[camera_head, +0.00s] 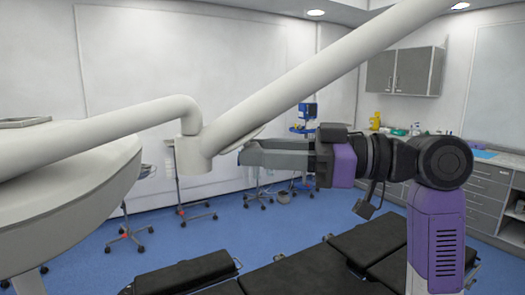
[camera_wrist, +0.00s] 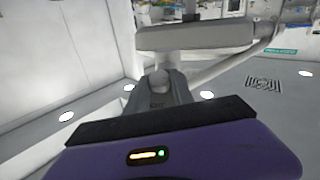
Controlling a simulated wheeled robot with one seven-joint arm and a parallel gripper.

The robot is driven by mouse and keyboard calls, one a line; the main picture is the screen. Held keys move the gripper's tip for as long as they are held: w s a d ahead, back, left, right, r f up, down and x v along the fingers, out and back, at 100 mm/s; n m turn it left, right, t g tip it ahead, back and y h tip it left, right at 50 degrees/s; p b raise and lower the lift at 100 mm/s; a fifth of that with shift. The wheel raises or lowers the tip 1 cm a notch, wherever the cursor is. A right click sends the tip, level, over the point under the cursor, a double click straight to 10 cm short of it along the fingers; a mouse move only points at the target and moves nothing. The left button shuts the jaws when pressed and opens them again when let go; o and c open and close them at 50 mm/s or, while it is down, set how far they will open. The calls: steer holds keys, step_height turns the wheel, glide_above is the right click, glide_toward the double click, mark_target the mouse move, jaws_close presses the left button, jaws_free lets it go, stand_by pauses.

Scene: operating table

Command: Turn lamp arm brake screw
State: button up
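The white lamp arm (camera_head: 290,90) runs from the upper right down to a thick vertical joint (camera_head: 193,150). A second, bent tube (camera_head: 110,125) leads left from this joint over the large white lamp head (camera_head: 70,195). My gripper (camera_head: 243,154) points left, with its grey fingertips just right of the joint; I cannot tell whether they touch it. In the wrist view my gripper's grey fingers (camera_wrist: 158,88) reach up from the purple housing, close to a rounded pale part. A pale arm section (camera_wrist: 195,36) crosses above them. I cannot make out the brake screw or the finger gap.
A black padded operating table (camera_head: 310,268) lies below my arm. Wheeled stands (camera_head: 178,180) and a blue device (camera_head: 307,110) stand behind. Grey cabinets (camera_head: 405,70) and a counter (camera_head: 490,155) line the right wall. Open blue floor shows at the left centre.

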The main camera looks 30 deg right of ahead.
jaws_close()
